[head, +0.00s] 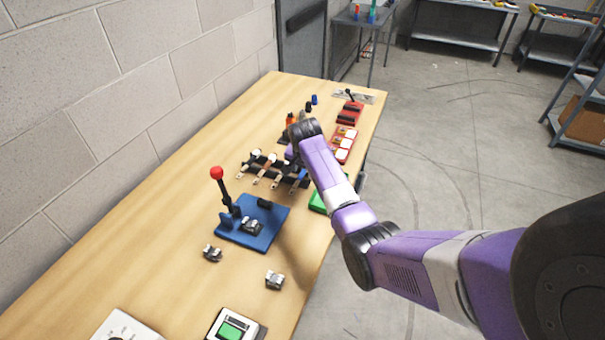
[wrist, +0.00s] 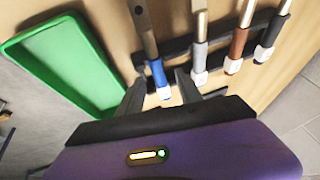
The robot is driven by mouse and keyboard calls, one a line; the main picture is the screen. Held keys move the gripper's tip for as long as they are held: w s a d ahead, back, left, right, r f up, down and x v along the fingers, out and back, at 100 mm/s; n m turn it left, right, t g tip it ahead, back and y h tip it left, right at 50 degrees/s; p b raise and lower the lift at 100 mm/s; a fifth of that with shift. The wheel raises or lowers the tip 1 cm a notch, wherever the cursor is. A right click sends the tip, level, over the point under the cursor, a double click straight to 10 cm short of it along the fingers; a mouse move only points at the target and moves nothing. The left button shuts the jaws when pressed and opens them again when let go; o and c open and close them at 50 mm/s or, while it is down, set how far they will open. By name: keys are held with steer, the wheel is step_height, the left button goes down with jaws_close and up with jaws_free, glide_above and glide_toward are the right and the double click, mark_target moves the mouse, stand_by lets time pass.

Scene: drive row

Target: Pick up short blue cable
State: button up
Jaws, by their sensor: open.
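The short blue cable (wrist: 158,74) lies on a black rack bar in the wrist view, with a blue sleeve and a white plug end. It is the leftmost in a row with a white one (wrist: 199,58), a brown one (wrist: 238,45) and a black one (wrist: 272,35). My gripper (wrist: 160,88) is open, with one dark finger on each side of the blue cable's plug end. I cannot tell whether the fingers touch it. In the head view my arm partly hides the rack (head: 262,163) and my gripper.
A green tray (wrist: 65,60) lies left of the rack in the wrist view. On the wooden table (head: 150,240) are a blue plate with a red-knobbed lever (head: 217,173), small metal connectors (head: 275,280), red panels (head: 345,140) and a green-screened device (head: 230,331). A block wall borders the left side.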

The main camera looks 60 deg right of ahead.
jaws_close()
